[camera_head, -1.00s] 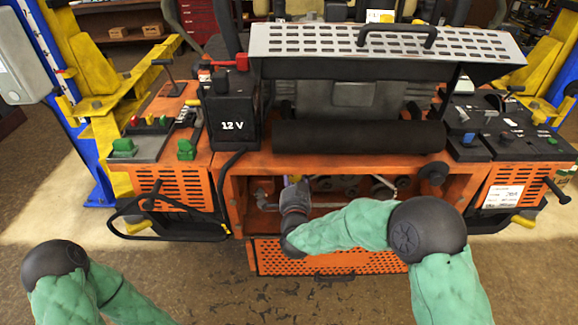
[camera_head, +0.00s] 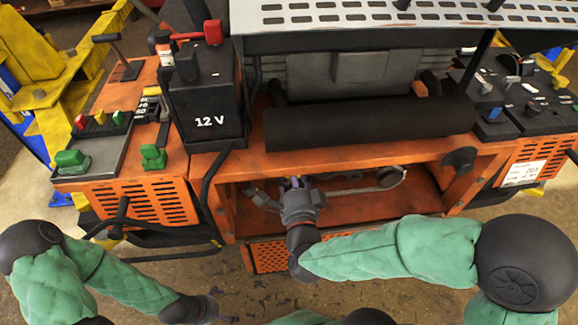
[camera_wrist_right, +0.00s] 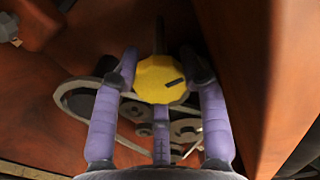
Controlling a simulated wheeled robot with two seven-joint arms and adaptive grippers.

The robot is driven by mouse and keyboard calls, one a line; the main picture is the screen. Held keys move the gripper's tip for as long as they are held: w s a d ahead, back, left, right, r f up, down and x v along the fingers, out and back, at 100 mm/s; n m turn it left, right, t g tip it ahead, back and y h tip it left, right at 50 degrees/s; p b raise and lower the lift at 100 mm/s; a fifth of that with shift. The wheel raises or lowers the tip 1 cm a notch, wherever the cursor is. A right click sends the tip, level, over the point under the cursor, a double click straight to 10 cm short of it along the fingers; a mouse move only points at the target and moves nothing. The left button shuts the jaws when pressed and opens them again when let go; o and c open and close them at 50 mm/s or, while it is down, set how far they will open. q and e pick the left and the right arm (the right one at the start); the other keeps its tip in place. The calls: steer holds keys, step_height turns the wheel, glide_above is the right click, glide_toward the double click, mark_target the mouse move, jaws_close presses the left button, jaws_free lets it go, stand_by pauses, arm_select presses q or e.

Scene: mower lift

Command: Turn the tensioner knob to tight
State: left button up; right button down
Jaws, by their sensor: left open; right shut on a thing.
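The tensioner knob (camera_wrist_right: 162,80) is yellow and many-sided, with a dark mark on its face pointing right. It shows in the right wrist view, inside the orange machine's bay. My right gripper (camera_head: 293,184) reaches into the open bay. Its purple fingers stand around the knob and are shut on it. A belt (camera_wrist_right: 72,90) runs around grey pulleys behind the knob. In the head view the knob is hidden by my right gripper. My left gripper (camera_head: 218,312) is open and empty, low in front of the machine, at the bottom of the head view.
An orange wall (camera_wrist_right: 238,70) stands close on the right of the knob. A black roller (camera_head: 370,124) crosses above the bay. The 12 V box (camera_head: 208,105) stands upper left. A perforated orange panel (camera_head: 270,257) lies below the bay. Open floor is in front.

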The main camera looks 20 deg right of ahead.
steer(key=shift+a+f+m, duration=0.2)
steer(key=shift+f+m, duration=0.1)
stand_by(0.4)
steer(key=c, duration=0.7)
jaws_free()
steer(key=shift+r, duration=0.1)
steer(key=shift+o, duration=0.2)
steer(key=shift+r, duration=0.1)
steer(key=v, duration=0.7)
steer(key=shift+s, duration=0.25)
